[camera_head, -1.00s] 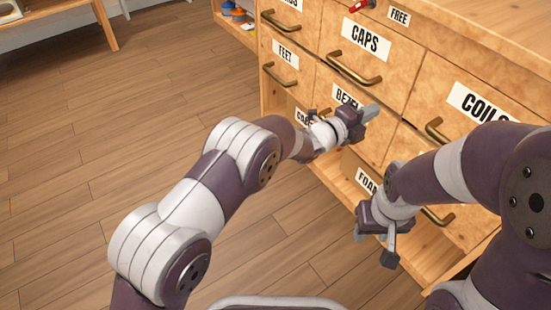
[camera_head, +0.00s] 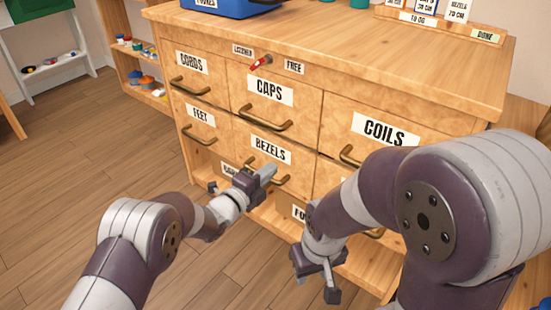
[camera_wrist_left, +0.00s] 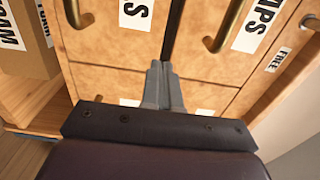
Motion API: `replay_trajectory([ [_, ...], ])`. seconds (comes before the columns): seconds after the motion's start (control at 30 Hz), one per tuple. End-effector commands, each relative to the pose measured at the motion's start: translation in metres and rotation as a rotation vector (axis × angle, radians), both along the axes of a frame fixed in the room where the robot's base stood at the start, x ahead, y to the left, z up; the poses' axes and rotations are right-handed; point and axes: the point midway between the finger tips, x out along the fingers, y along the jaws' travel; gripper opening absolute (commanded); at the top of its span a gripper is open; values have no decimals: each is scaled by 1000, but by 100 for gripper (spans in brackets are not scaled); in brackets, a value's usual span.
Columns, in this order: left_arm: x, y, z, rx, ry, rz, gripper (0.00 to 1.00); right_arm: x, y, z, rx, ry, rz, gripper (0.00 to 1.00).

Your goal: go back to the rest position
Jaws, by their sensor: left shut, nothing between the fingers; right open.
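My left gripper (camera_head: 265,173) is shut and empty. In the head view it lies in front of the drawer labelled BEZELS (camera_head: 285,145), close to that drawer's handle; I cannot tell whether it touches. In the left wrist view its two grey fingers (camera_wrist_left: 164,88) are together, in front of the drawer fronts near a dark gap between them. My right gripper (camera_head: 322,275) is open and empty. It points down, low in front of the cabinet's lower right part, near the FO label, which my arm partly hides.
The wooden drawer cabinet (camera_head: 420,60) has several brass-handled drawers, among them CORDS, CAPS, FEET and COILS. A blue box (camera_head: 235,8) and a card rack (camera_head: 440,28) stand on its top. A red-handled switch (camera_head: 262,61) sits above CAPS. The floor (camera_head: 60,190) at left is clear.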

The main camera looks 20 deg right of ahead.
Motion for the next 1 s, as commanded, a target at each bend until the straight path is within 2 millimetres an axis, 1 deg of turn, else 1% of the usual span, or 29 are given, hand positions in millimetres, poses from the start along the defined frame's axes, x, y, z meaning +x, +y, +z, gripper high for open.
replay_trajectory([
  [0.03,-6,9,6,0,3,1,0,0,0,12,0,0,0,43],
  [0.1,-13,20,5,1,2,2,0,0,0,18,0,0,0,43],
  [0.2,-22,31,3,1,2,0,0,0,0,23,0,0,0,43],
  [0.3,-26,36,1,1,1,0,0,0,0,24,0,0,0,43],
  [0.43,-27,38,-1,-13,26,0,0,0,0,23,0,0,0,43],
  [0.47,-27,39,-6,-17,66,6,0,0,0,23,0,0,0,43],
  [0.5,-23,42,-19,-17,167,37,0,0,0,23,0,0,0,43],
  [0.57,-26,56,-52,1,366,117,0,0,0,23,0,0,0,43],
  [0.6,-31,71,-77,14,545,207,0,0,0,23,0,0,0,43],
  [0.63,-37,89,-91,18,705,308,0,0,0,25,0,0,0,43],
  [0.67,-46,114,-96,9,867,438,0,0,0,32,0,1,0,43],
  [0.7,-61,149,-93,-19,1061,622,0,0,0,42,0,1,0,43],
  [0.73,-75,173,-87,-48,1181,754,0,0,0,49,0,1,0,43],
  [0.77,-91,197,-80,-80,1289,883,0,0,0,56,0,0,0,43],
  [0.8,-116,225,-66,-129,1411,1047,0,0,0,64,0,0,0,43],
  [0.87,-154,260,-42,-210,1559,1271,0,0,0,77,0,0,0,43],
  [0.9,-181,279,-23,-264,1639,1405,0,0,0,86,0,0,0,43],
  [0.97,-220,301,7,-350,1736,1583,0,0,0,99,0,0,0,43],
  [1.0,-244,313,30,-409,1787,1680,0,0,0,110,0,0,0,43],
])
